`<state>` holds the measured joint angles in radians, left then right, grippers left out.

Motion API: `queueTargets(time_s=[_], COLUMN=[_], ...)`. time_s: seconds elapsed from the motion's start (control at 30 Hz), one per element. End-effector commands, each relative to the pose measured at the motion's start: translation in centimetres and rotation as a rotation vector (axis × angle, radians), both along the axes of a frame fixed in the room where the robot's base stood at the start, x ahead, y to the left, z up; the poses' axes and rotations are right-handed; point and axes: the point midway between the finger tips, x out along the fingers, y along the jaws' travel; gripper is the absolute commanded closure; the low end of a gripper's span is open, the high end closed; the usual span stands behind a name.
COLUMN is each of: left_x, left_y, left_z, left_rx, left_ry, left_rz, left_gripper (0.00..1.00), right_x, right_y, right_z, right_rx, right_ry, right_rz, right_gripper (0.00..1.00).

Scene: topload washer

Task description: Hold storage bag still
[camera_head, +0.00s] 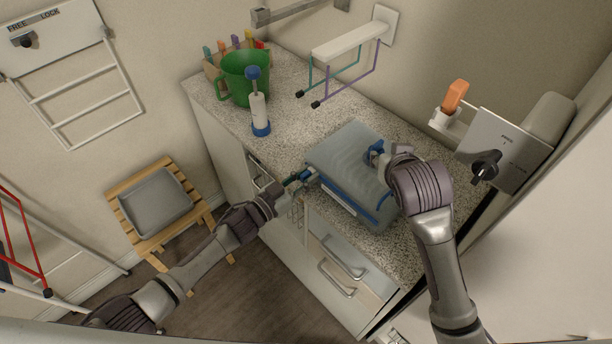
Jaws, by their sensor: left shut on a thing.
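The storage bag (350,150) is a grey-blue, translucent, puffy block with a blue strip along its front edge. It lies flat on the speckled countertop. My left gripper (308,174) reaches in from the left and is shut on the bag at its front left corner, by the end of the blue strip. My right gripper (374,154) is over the upper right part of the bag, with a blue part showing at its fingers. Its wrist hides the bag's right side, and I cannot tell whether its fingers are open or shut.
A green jug (243,78) and a white bottle with blue ends (259,112) stand at the counter's far left. A wall rack (346,42) hangs behind the bag. A wooden stool with a grey tray (154,200) stands on the floor at left. Drawers (340,265) are below the counter.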

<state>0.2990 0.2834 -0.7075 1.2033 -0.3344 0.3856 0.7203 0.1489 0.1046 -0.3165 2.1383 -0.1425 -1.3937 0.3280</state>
Motion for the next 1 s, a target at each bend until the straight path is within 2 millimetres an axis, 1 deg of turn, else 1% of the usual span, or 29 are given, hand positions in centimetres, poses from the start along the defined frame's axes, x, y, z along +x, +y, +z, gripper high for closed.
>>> queueTargets(time_s=[0.47, 0.6, 0.67, 0.83, 0.9, 1.0], left_x=[0.0, 0.0, 0.0, 0.0, 0.0, 0.0], left_y=[0.0, 0.0, 0.0, 0.0, 0.0, 0.0], left_z=[0.0, 0.0, 0.0, 0.0, 0.0, 0.0], left_rx=[0.000, 0.001, 0.000, 0.000, 0.000, 0.000], left_ry=[0.000, 0.001, 0.000, 0.000, 0.000, 0.000], left_rz=[0.000, 0.000, 0.000, 0.000, 0.000, 0.000], left_gripper=[1.00, 1.00, 1.00, 1.00, 1.00, 1.00], right_x=[0.0, 0.2, 0.5, 1.2, 1.4, 1.4], right_y=[0.0, 0.4, 0.8, 2.8, 3.8, 5.1], right_z=[0.0, -0.6, -1.5, -4.3, -4.8, -4.7], right_rx=[0.000, 0.000, -0.004, -0.044, -0.074, -0.113], right_ry=[0.000, 0.017, 0.037, 0.074, 0.048, -0.034], right_rz=[0.000, -0.031, -0.075, -0.302, -0.412, -0.552], right_gripper=[0.58, 0.58, 0.58, 0.58, 0.58, 0.58])
